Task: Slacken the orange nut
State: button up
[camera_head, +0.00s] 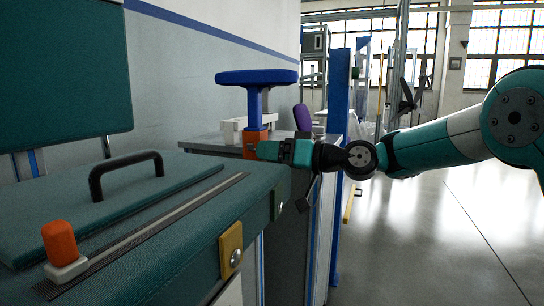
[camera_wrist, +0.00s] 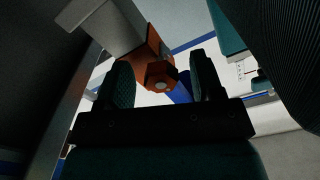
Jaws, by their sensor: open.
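The orange nut (camera_wrist: 160,74) shows in the wrist view as a six-sided piece with a pale round centre, set on an orange bracket (camera_wrist: 150,46). My gripper (camera_wrist: 161,64) is open, with one dark teal finger on each side of the nut in the picture. Gaps show between the fingers and the nut, and I cannot tell how deep the nut sits between them. In the head view my gripper (camera_head: 262,151) is at the orange part (camera_head: 255,138) below the blue T-shaped piece (camera_head: 256,82). The nut itself is hidden there.
A teal machine bench (camera_head: 150,215) with a black handle (camera_head: 126,168), an orange knob (camera_head: 60,242) and a yellow plate (camera_head: 231,252) fills the left foreground. A blue post (camera_head: 339,120) stands behind my arm. Open floor (camera_head: 430,240) lies to the right.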

jog(key=shift+a, duration=0.1)
jog(key=c, duration=0.9)
jog(key=shift+c, duration=0.2)
jog(key=shift+n+b, duration=0.3)
jog(key=shift+b, duration=0.15)
jog(key=shift+f+n+b, duration=0.15)
jog(key=shift+n+b, duration=0.45)
jog(key=shift+b, duration=0.1)
jog(key=n+b, duration=0.2)
jog(key=shift+w+n, duration=0.1)
jog(key=shift+n, duration=0.2)
jog(key=n+b, duration=0.3)
jog(key=shift+n+b, duration=0.8)
jog(key=shift+r, duration=0.2)
